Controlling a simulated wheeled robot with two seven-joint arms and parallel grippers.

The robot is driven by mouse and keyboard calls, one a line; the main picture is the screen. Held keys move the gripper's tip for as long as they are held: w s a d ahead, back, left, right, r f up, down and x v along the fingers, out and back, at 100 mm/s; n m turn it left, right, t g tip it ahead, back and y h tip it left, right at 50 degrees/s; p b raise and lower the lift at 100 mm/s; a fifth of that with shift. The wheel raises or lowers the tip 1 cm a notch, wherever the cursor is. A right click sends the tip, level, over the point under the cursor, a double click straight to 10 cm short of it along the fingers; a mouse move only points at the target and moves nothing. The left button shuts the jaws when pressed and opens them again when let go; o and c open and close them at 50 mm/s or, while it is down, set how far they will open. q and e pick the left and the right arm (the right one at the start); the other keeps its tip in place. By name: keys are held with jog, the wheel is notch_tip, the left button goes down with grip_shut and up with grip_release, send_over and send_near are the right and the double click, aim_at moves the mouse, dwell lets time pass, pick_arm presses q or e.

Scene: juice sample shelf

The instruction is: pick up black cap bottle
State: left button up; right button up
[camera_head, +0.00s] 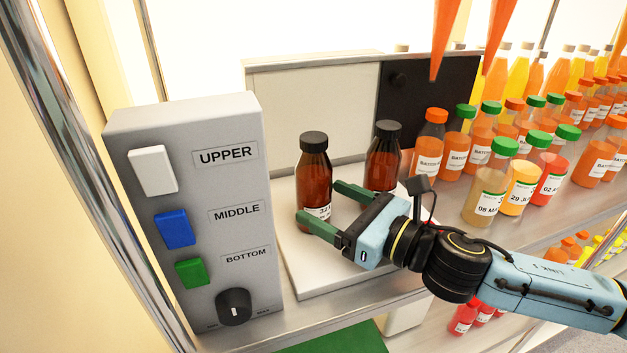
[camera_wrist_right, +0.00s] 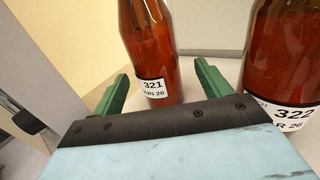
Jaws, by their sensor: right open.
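Two brown bottles with black caps stand upright on a white platform (camera_head: 310,268). The left bottle (camera_head: 315,172) has a white label reading 321, and it also shows in the right wrist view (camera_wrist_right: 148,45). The right bottle (camera_head: 382,158) reads 322 in the right wrist view (camera_wrist_right: 285,65). My right gripper (camera_head: 320,203) is open and low at the left bottle, with its green fingers pointing toward it. In the right wrist view the left bottle's lower part shows between the two fingers (camera_wrist_right: 162,75); I cannot tell if either touches. My left gripper is out of view.
A grey control box (camera_head: 205,280) with white, blue and green buttons and a black knob stands left of the platform. A pale and black panel (camera_head: 310,115) is behind the bottles. Several juice bottles with green and orange caps (camera_head: 490,180) crowd the shelf at right.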

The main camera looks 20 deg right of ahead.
aim_at(304, 193)
jog(key=shift+w+a+r, duration=0.1)
jog(key=shift+w+a, duration=0.25)
jog(key=shift+w, duration=0.1)
jog(key=p+x, duration=0.1)
jog(key=x, duration=0.3)
jog(key=shift+a+p, duration=0.15)
jog(key=shift+p, duration=0.25)
jog(key=c, duration=1.2)
jog(key=shift+c, duration=0.2)
